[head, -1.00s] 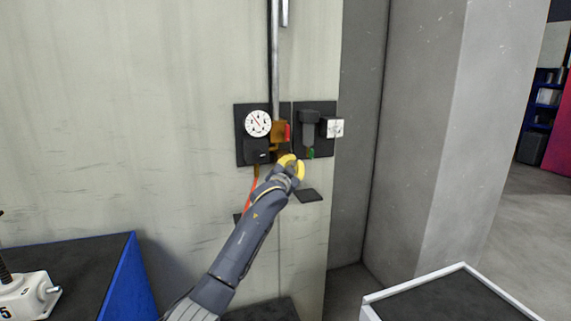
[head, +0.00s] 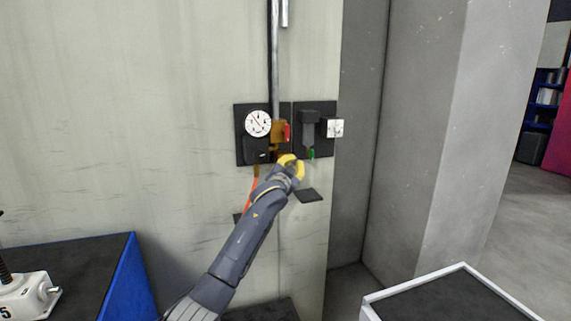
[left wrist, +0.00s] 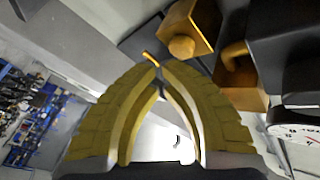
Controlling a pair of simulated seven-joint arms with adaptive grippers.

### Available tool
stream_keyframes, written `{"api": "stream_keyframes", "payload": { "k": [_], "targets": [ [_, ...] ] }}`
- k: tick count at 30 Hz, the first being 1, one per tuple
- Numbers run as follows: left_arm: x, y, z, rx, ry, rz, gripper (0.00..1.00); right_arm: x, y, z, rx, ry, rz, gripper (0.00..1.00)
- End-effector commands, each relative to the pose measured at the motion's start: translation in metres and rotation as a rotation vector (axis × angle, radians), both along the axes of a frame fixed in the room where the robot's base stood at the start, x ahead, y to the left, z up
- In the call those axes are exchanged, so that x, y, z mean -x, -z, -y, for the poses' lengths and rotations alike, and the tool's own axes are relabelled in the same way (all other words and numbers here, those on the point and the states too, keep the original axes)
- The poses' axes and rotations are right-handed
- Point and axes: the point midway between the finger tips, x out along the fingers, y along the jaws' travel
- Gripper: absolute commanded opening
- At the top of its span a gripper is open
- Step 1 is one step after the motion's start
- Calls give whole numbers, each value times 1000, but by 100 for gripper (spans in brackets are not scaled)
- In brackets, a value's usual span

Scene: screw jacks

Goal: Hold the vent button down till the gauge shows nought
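The round white gauge (head: 257,123) with a red needle is on a dark wall panel; its exact reading is too small to make out. In the left wrist view part of its dial shows at the right edge (left wrist: 296,135). A brass block with a round button (left wrist: 183,46) shows at the top of that view, and brass parts (head: 278,131) show beside the gauge in the head view. The tips appear apart from the button. My right gripper is not in view.
A second dark panel (head: 328,108) has a dark fitting and a white square plate (head: 335,127). A small dark shelf (head: 309,195) juts out below. A blue-sided bench (head: 122,285) with a white jack (head: 28,297) is at left; a white-rimmed tray (head: 462,266) is at lower right.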

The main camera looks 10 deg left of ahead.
Motion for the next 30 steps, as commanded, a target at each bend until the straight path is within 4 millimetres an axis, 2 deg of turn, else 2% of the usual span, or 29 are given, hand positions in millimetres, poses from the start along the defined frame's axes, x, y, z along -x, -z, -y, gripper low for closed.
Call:
{"api": "stream_keyframes", "payload": {
  "k": [30],
  "targets": [
    [-8,-1,-4,-1,0,0,0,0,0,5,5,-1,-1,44]
  ]
}}
